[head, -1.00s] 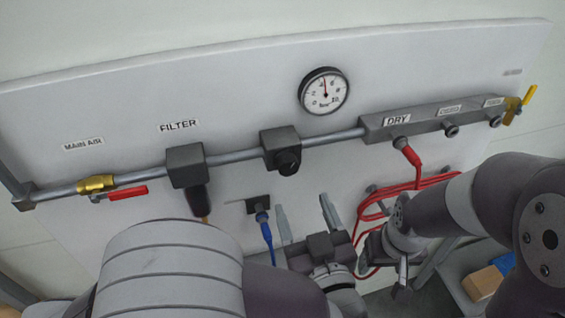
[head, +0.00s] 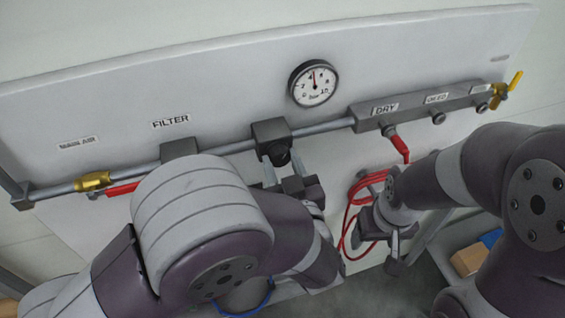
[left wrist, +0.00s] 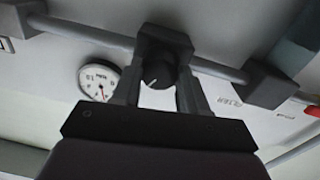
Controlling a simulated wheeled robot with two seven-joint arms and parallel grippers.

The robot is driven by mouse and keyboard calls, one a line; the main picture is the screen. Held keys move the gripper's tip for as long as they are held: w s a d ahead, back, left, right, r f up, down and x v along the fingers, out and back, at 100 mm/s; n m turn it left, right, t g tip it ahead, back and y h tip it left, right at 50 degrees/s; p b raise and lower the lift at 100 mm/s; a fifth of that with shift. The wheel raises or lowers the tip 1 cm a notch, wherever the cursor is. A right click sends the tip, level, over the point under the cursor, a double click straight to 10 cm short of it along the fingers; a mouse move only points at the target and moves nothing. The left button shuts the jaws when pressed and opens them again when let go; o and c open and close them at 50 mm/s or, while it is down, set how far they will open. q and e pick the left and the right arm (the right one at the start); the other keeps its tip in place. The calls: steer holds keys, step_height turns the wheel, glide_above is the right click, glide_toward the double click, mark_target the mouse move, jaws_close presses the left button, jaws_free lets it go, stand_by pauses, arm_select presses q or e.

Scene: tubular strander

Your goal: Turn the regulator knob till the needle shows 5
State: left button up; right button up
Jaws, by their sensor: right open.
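The black regulator knob (head: 281,157) sits under its dark block (head: 270,131) on the pipe. The round white gauge (head: 315,83) above has a red needle pointing almost straight up, between 4 and 6. My left gripper (head: 285,171) is open just below the knob. In the left wrist view its fingers (left wrist: 159,82) stand on either side of the knob (left wrist: 158,74), with gaps visible; contact cannot be told. The gauge also shows there (left wrist: 98,80), its reading too small to tell. My right gripper (head: 394,258) is open, pointing down, away from the knob.
The filter block (head: 180,150) and red-handled valve (head: 95,182) lie left on the pipe, partly behind my left arm. The DRY manifold (head: 420,108) with a red plug (head: 400,146) and yellow valve (head: 515,85) lies right. Red hoses (head: 352,205) hang near my right gripper.

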arm_select(q)
steer(key=shift+r+m+p, duration=0.2)
steer(key=shift+m+p, duration=0.2)
steer(key=shift+p, duration=0.2)
steer(key=shift+f, duration=0.2)
steer(key=o, duration=1.1)
steer(key=shift+c, duration=0.2)
steer(key=b+v, duration=0.5)
steer(key=v, duration=0.7)
steer(key=shift+s, duration=0.4)
steer(key=shift+r, duration=0.1)
stand_by(0.5)
